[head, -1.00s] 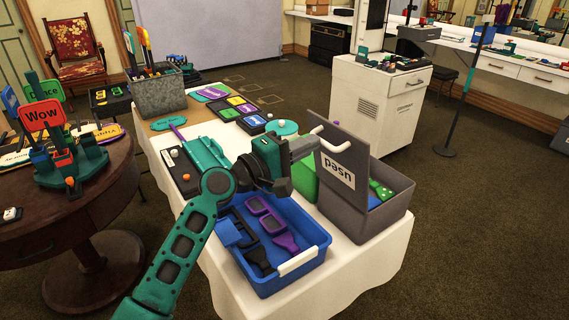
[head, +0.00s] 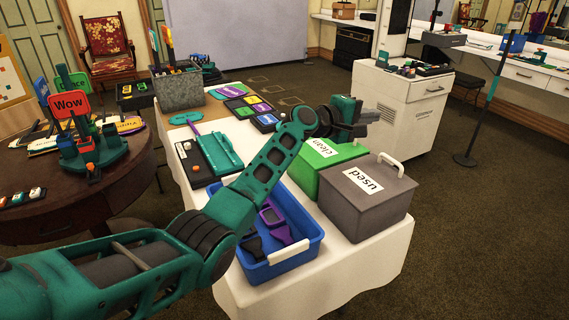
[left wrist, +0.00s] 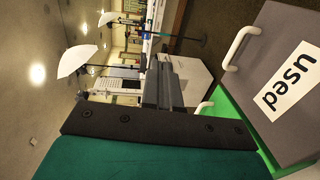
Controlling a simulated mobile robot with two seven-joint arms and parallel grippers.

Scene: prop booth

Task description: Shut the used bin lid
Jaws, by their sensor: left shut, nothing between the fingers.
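The used bin (head: 365,212) is a grey box on the white-clothed table. Its grey lid (head: 392,178) lies flat on top, level with the rim, with a white "used" label and a pale handle facing up. In the left wrist view the lid (left wrist: 262,45) fills the right side. My left gripper (head: 370,116) is shut and empty, above and behind the bins, apart from the lid. Its dark fingers show in the left wrist view (left wrist: 162,85). My right gripper is out of view.
The green clean bin (head: 307,178), its lid flat, stands beside the used bin. A blue tray (head: 262,276) with dark and purple items lies in front, partly behind my left arm. A white cabinet (head: 385,95) stands behind. Open floor lies to the right.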

